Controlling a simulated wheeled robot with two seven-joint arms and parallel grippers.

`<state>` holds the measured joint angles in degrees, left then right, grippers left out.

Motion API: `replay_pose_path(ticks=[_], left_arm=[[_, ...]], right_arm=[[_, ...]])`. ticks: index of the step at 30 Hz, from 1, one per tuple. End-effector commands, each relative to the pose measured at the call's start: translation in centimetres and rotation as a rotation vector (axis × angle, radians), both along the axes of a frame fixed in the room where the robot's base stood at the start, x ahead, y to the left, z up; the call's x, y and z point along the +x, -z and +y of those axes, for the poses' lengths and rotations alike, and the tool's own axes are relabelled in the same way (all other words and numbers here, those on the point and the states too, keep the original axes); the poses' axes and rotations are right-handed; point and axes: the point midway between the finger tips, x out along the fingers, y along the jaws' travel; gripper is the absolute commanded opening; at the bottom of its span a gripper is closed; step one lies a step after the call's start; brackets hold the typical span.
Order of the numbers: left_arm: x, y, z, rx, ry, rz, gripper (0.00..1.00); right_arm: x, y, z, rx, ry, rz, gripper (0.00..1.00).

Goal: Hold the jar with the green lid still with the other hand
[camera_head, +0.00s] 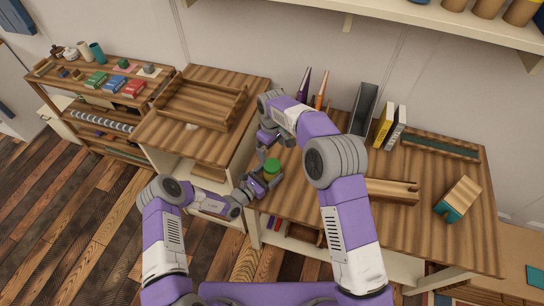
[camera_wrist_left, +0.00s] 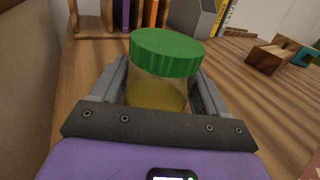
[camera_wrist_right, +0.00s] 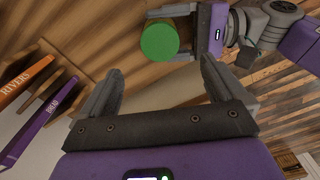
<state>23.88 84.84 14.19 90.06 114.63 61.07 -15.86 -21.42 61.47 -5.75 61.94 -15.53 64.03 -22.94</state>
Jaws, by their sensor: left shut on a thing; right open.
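The jar with the green lid (camera_head: 271,165) stands upright near the left edge of the wooden table. In the left wrist view its green lid (camera_wrist_left: 166,52) sits above a clear body with yellowish contents. My left gripper (camera_head: 262,180) is shut on the jar's body, one finger on each side below the lid. My right gripper (camera_head: 268,136) is open and empty, just behind the jar. In the right wrist view the green lid (camera_wrist_right: 159,42) lies beyond the open fingers, with my left gripper around the jar.
Books (camera_head: 385,127) and a dark grey holder (camera_head: 363,108) stand at the table's back. A wooden tray (camera_head: 200,104) sits on the left table. My right arm covers the table's middle.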

Motion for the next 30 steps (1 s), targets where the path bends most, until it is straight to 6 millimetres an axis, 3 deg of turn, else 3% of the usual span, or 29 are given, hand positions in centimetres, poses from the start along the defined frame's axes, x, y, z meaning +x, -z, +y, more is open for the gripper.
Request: replay_pose_path(ticks=[6, 16, 17, 21, 30], left_arm=[[0.0, 0.0, 0.0, -0.001, 0.0, -0.001, 0.0], [0.0, 0.0, 0.0, -0.001, 0.0, -0.001, 0.0], [0.0, 0.0, 0.0, -0.001, 0.0, -0.001, 0.78], [0.0, 0.0, 0.0, -0.001, 0.0, -0.001, 0.99], [-0.3, 0.0, 0.4, 0.0, -0.001, 0.0, 1.0]], right_arm=[[0.0, -2.4, 0.0, 0.0, -0.001, 0.0, 0.97], [0.0, -2.7, 0.0, 0.0, -0.001, 0.0, 0.97], [0.0, -2.7, 0.0, 0.0, -0.001, 0.0, 0.97], [0.0, -2.7, 0.0, 0.0, -0.001, 0.0, 0.97], [0.0, -2.8, 0.0, 0.0, 0.0, 0.0, 0.97]])
